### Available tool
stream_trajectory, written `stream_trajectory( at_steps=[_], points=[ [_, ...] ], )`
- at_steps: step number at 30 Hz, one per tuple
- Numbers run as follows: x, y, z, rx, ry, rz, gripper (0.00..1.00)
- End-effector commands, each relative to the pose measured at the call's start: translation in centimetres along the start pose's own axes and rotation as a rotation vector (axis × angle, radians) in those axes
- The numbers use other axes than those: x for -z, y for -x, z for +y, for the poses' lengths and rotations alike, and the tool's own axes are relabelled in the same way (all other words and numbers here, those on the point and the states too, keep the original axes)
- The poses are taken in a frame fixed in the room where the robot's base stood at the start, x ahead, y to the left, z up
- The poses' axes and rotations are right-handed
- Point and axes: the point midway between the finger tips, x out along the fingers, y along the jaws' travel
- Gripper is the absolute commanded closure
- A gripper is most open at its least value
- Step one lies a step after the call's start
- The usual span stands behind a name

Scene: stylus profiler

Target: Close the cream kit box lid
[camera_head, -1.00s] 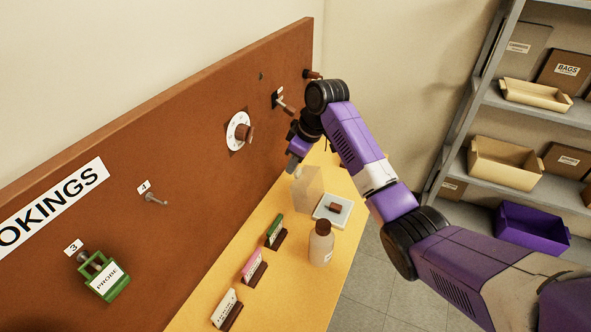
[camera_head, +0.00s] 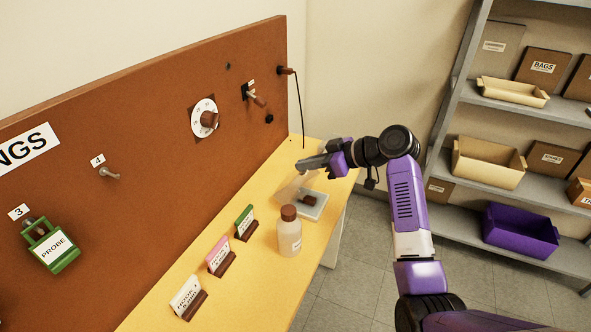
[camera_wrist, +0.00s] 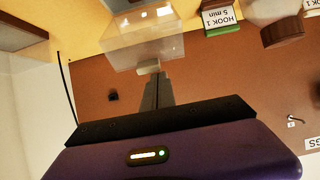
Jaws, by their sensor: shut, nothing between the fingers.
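The kit box (camera_head: 316,213) is a pale, shallow base on the yellow bench, with a small brown piece inside. Its translucent lid (camera_head: 291,188) stands raised and slanted on the board side of the base. In the wrist view the lid (camera_wrist: 160,48) shows as a see-through panel with a pale tab at its edge. My gripper (camera_head: 299,165) is shut and empty, pointing toward the board just above the lid. In the wrist view the fingertips (camera_wrist: 153,82) are close to the tab; I cannot tell whether they touch it.
A white bottle (camera_head: 290,238) with a brown cap stands in front of the box. Several labelled cards, including a green one (camera_head: 245,222), line the bench. The brown board (camera_head: 150,130) carries a dial (camera_head: 205,119), a switch and hooks. Shelves with bins stand at right.

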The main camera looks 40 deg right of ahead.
Motion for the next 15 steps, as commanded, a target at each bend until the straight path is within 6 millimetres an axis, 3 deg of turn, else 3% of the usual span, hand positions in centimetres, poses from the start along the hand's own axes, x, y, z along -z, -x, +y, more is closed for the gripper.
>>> stream_trajectory(
  at_steps=[1, 15],
  points=[
    [-1.3, -0.1, 0.0, -0.002, -0.003, 0.035, 1.0],
    [-5.4, 2.3, 0.0, -0.001, -0.001, 0.337, 1.0]
  ],
)
